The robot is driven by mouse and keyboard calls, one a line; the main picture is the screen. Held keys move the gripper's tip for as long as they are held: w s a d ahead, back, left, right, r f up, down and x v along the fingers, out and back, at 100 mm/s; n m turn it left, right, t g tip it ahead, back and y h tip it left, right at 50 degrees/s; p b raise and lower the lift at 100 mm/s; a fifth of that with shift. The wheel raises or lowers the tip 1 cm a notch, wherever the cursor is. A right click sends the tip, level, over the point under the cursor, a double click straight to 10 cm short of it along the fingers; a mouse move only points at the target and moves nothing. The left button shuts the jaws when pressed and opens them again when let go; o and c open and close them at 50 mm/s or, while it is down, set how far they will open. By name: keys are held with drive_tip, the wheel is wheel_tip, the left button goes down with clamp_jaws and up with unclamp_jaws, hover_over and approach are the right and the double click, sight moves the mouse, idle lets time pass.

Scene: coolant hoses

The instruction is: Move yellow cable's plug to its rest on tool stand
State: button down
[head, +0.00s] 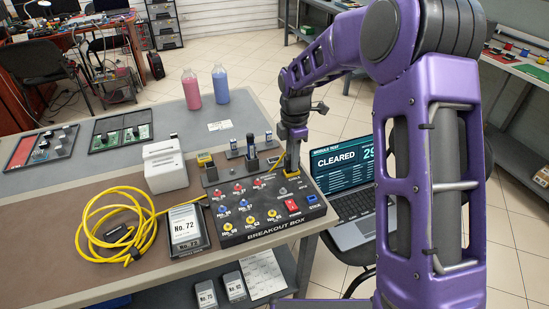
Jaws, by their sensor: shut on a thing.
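The yellow cable (152,227) lies in loose coils on the left part of the bench mat, and one run goes right, behind the No. 72 module. My gripper (291,165) points down at the back right corner of the breakout box (262,234). It is shut on a slim, dull yellow piece that looks like the cable's plug, with a short yellow strand beside it. Its lower end is too small to tell whether it touches the box.
The No. 72 module (185,228) stands left of the box, and a white block (165,165) stands behind it. Pink and blue bottles (191,90) are at the back. An open laptop (345,180) reading CLEARED is on the right. The grey bench top behind the stand is mostly clear.

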drive_tip(key=shift+r+p, duration=1.85)
drive_tip(key=shift+r, duration=0.6)
drive_tip(key=w+a+f, duration=0.1)
drive_tip(key=w+f, duration=0.1)
drive_tip(key=w+a+f, duration=0.1)
drive_tip(key=w+a, duration=0.1)
drive_tip(key=w, duration=0.1)
drive_tip(key=w+a+f, duration=0.2)
drive_tip(key=w, duration=0.1)
drive_tip(key=shift+f+p, duration=0.35)
drive_tip(key=shift+f+b, duration=0.45)
drive_tip(key=shift+f, duration=0.6)
drive_tip(key=shift+f, duration=0.1)
drive_tip(key=shift+f, duration=0.25)
drive_tip(key=shift+f, duration=0.5)
idle(0.8)
